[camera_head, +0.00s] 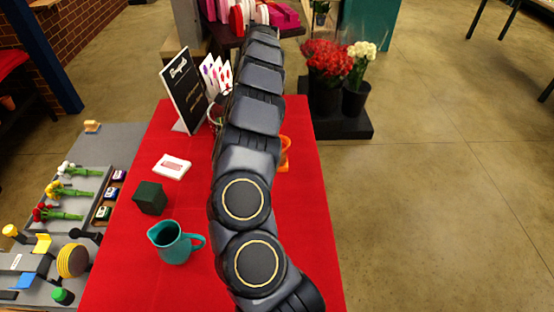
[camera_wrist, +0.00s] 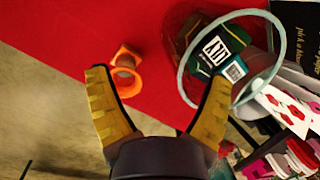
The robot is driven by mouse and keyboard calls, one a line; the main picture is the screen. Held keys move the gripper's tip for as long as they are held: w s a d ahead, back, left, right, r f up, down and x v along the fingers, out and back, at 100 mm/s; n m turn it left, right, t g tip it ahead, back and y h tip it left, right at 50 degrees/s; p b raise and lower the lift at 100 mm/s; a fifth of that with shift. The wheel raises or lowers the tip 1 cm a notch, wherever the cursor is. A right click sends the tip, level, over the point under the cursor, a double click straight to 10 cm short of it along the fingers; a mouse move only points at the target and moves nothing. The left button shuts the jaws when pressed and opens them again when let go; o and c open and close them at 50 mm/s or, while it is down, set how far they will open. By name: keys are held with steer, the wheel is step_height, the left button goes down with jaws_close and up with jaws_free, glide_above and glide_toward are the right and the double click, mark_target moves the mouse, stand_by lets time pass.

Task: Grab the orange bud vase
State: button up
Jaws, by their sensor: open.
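The orange bud vase (camera_head: 285,160) stands on the red cloth in the head view, partly hidden behind the right side of my arm. In the wrist view the orange bud vase (camera_wrist: 133,90) is between my fingers in the picture, closer to the left finger and beyond the tips. A round opening shows on it. My gripper (camera_wrist: 158,77) is open with yellow finger pads, and nothing is held. The head view hides my gripper behind the arm.
A clear round container (camera_wrist: 181,72) with a dark green packet stands close to the right finger. A black sign (camera_head: 184,90), a teal pitcher (camera_head: 173,243), a dark green box (camera_head: 150,197) and a white card (camera_head: 172,166) are left of my arm. Cloth right of it is mostly bare.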

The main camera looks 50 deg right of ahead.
steer(key=s+d+f, duration=0.1)
steer(key=d, duration=0.1)
steer(key=s+d+m, duration=0.1)
steer(key=d, duration=0.1)
steer(key=s+d+f+m+h, duration=0.1)
steer(key=d, duration=0.1)
steer(key=shift+d+f+g, duration=0.1)
steer(key=shift+f+g, duration=0.2)
steer(key=shift+m+g, duration=0.5)
steer(key=shift+g, duration=0.1)
steer(key=f, duration=0.3)
steer(key=s+f, duration=0.1)
steer(key=f, duration=0.2)
steer(key=s+f, duration=0.1)
steer(key=f, duration=0.3)
steer(key=shift+d, duration=0.15)
steer(key=c, duration=1.2)
